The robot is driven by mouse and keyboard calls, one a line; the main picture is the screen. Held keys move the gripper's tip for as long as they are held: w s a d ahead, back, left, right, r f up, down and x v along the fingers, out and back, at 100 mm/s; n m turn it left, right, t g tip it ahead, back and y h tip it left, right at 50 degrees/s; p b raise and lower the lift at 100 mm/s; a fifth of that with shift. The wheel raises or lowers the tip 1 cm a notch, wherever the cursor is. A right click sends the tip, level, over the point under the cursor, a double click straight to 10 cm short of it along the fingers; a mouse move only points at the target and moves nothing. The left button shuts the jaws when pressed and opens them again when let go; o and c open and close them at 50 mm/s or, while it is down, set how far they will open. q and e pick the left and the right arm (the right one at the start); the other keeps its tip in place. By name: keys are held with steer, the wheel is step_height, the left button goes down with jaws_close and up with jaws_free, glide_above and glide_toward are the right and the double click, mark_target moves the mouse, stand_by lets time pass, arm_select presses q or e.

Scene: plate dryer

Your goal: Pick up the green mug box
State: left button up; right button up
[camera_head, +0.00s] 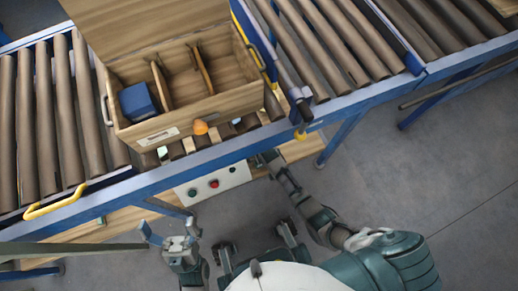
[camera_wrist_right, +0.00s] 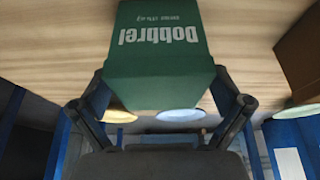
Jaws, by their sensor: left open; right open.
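The green mug box (camera_wrist_right: 160,55), with white "Dobbrel" lettering, fills the upper middle of the right wrist view. It is on a wooden surface. My right gripper (camera_wrist_right: 167,100) is open, with one finger on each side of the box's near end; I cannot tell whether they touch it. In the head view my right gripper (camera_head: 267,158) reaches to the conveyor's edge, and its tips and the green box are hidden underneath. My left gripper (camera_head: 169,232) is open and empty at the lower left, in front of the conveyor, away from the box.
A wooden divided crate (camera_head: 205,103) holding a blue box (camera_head: 138,102) stands on the roller conveyor (camera_head: 65,120). A button panel (camera_head: 212,183) hangs below the blue frame. In the wrist view, a brown box (camera_wrist_right: 302,55) stands right; pale round things (camera_wrist_right: 180,115) show below the green box.

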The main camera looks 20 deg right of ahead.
steer(key=shift+b+x, duration=0.65)
steer(key=shift+x, duration=0.55)
steer(key=shift+f, duration=0.1)
steer(key=shift+r, duration=0.2)
steer(key=c, duration=1.4)
steer(key=shift+o, duration=0.2)
